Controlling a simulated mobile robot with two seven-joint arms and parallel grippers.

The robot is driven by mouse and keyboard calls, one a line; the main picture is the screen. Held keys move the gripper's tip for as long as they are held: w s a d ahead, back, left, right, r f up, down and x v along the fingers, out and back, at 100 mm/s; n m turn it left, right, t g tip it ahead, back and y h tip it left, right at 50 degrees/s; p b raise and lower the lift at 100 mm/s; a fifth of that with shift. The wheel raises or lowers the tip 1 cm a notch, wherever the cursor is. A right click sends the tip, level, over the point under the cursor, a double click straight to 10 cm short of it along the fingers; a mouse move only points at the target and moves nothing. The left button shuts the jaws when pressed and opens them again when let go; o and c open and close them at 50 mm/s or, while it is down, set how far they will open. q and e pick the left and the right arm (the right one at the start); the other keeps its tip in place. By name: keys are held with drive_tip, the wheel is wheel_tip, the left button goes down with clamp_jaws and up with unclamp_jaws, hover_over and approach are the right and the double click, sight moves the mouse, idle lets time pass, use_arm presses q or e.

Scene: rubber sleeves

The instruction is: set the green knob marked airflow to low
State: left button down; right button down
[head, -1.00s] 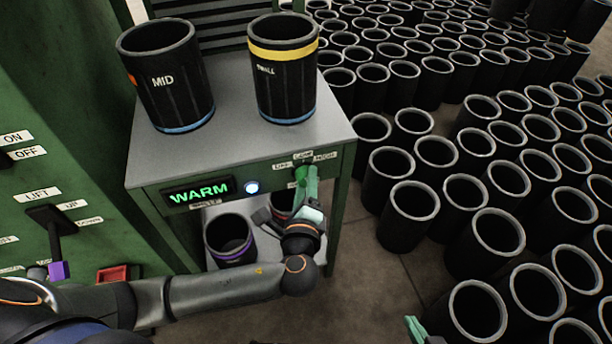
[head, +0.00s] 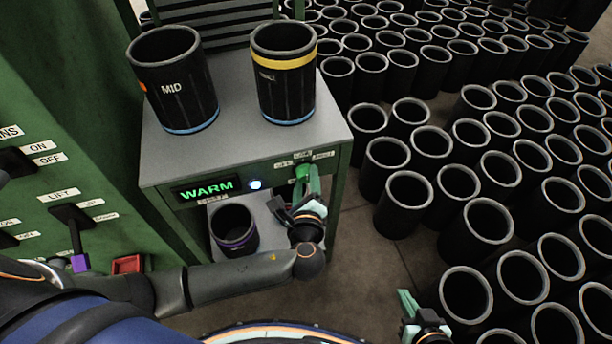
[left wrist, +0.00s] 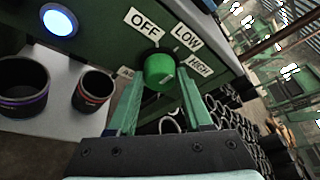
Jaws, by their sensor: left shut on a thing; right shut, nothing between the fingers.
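The green knob (left wrist: 160,68) is on the front panel of the grey-topped bench. Labels reading OFF (left wrist: 143,22), LOW (left wrist: 187,38) and HIGH (left wrist: 199,66) are set around it. In the left wrist view my left gripper (left wrist: 160,88) has a finger on either side of the knob and is shut on it. The head view shows the knob (head: 302,171) mostly behind the left gripper (head: 309,180). I cannot tell exactly which label the knob points to. My right gripper (head: 408,304) is shut and empty, low in the head view, apart from the bench.
A lit WARM display (head: 207,189) and a white round light (head: 255,184) are left of the knob. A MID sleeve (head: 178,90) and a yellow-banded sleeve (head: 285,85) stand on the bench top (head: 235,130). Many black sleeves crowd the floor at right. A green lever panel (head: 40,220) is at left.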

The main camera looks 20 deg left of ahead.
use_arm(q)
drive_tip(key=shift+a, duration=0.1)
drive_tip(key=shift+c, duration=1.6)
unclamp_jaws()
use_arm(e)
drive_tip(key=shift+s+f, duration=0.15)
drive_tip(key=shift+s, duration=0.05)
drive_tip(key=shift+d, duration=0.1)
